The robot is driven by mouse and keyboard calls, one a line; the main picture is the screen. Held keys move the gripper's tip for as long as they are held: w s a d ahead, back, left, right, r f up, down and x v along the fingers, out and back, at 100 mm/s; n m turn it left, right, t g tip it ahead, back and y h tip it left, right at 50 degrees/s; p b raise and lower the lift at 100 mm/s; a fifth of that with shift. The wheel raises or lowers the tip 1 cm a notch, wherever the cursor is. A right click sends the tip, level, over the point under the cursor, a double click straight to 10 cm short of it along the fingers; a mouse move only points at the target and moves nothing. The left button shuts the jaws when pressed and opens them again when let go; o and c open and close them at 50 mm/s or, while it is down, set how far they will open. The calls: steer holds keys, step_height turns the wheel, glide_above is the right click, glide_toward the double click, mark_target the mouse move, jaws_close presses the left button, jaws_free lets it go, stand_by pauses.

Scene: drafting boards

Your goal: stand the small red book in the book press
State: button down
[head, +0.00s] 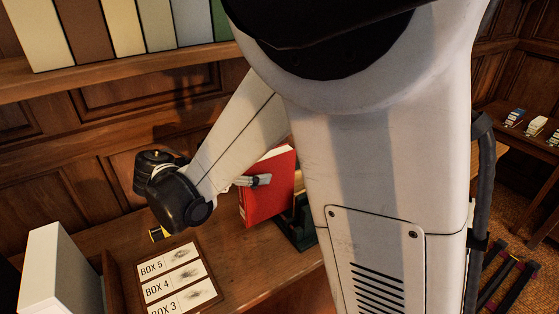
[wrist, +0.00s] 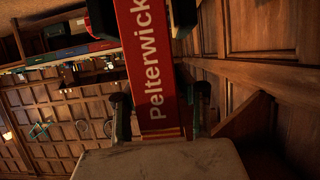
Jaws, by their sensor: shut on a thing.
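The small red book (head: 270,188) is upright, slightly tilted, above the wooden desk in the head view. In the wrist view the red spine (wrist: 152,60) reads "Pelterwick". A dark green stand, apparently the book press (head: 299,226), is on the desk just right of the book, partly hidden by the book and my arm. I cannot tell whether the book touches it.
A card panel marked BOX 5, BOX 4 and BOX 3 (head: 174,286) lies at the front left beside a white block (head: 62,272). A small black and yellow thing (head: 159,233) lies behind the panel. Large books (head: 122,28) stand on a shelf above.

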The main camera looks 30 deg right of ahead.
steer(key=shift+d+r+p+x, duration=0.1)
steer(key=shift+r+p+x, duration=0.15)
steer(key=shift+x, duration=2)
steer(key=shift+d+r+p+x, duration=0.1)
steer(key=shift+r+p+x, duration=0.15)
steer(key=shift+x, duration=2)
steer(key=shift+d+r+p+x, duration=0.15)
steer(key=shift+r+x, duration=0.1)
steer(key=shift+x, duration=2)
steer(key=shift+w, duration=0.1)
steer(key=c, duration=1.3)
jaws_free()
steer(key=shift+c, duration=0.2)
